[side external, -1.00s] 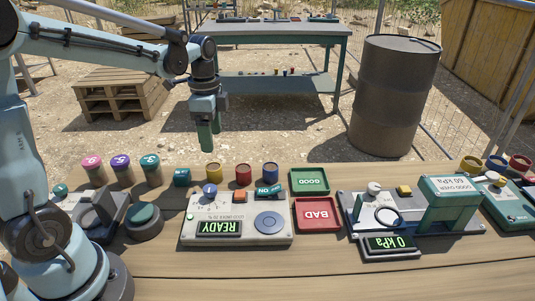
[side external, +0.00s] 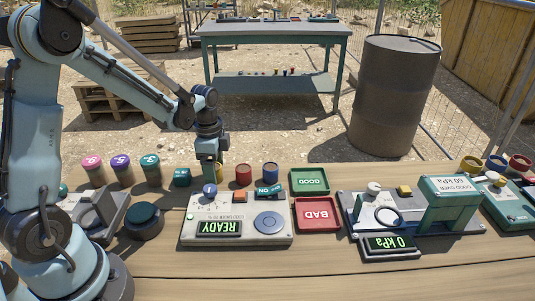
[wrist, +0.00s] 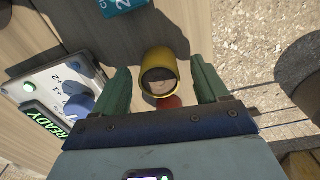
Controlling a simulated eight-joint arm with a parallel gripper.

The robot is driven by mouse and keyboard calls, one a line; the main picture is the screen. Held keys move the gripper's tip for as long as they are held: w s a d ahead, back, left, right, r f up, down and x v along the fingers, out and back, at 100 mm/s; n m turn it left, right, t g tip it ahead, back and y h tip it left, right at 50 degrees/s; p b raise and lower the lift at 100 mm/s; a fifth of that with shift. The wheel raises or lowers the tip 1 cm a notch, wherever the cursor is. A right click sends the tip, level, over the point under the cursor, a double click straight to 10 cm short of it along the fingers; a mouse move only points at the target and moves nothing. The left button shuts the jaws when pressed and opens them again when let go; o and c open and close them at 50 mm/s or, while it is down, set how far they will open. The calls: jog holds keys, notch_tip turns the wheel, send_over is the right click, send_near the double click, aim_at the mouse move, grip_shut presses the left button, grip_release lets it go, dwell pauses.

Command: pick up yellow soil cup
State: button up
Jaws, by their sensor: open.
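The yellow soil cup (wrist: 159,65) stands in the wrist view between the two green fingers of my gripper (wrist: 161,76), with brown soil inside its rim. My gripper is open, with one finger on either side of the cup and a gap to each. In the side view my gripper (side external: 209,172) is down at the cup's place in the row and hides most of it. Whether the fingertips are below the rim I cannot tell.
A red cup (side external: 243,175) and a blue cup (side external: 270,172) stand to the right of my gripper. A teal block (side external: 181,177) is close on its left. The READY device (side external: 237,222) lies in front. Green GOOD (side external: 310,193) and red BAD (side external: 317,227) trays stand further right.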

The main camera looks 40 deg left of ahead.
jog(key=shift+f, duration=0.6)
jog(key=shift+c, duration=0.5)
jog(key=c, duration=1.1)
jog(key=shift+o, duration=0.2)
jog(key=shift+r, duration=0.1)
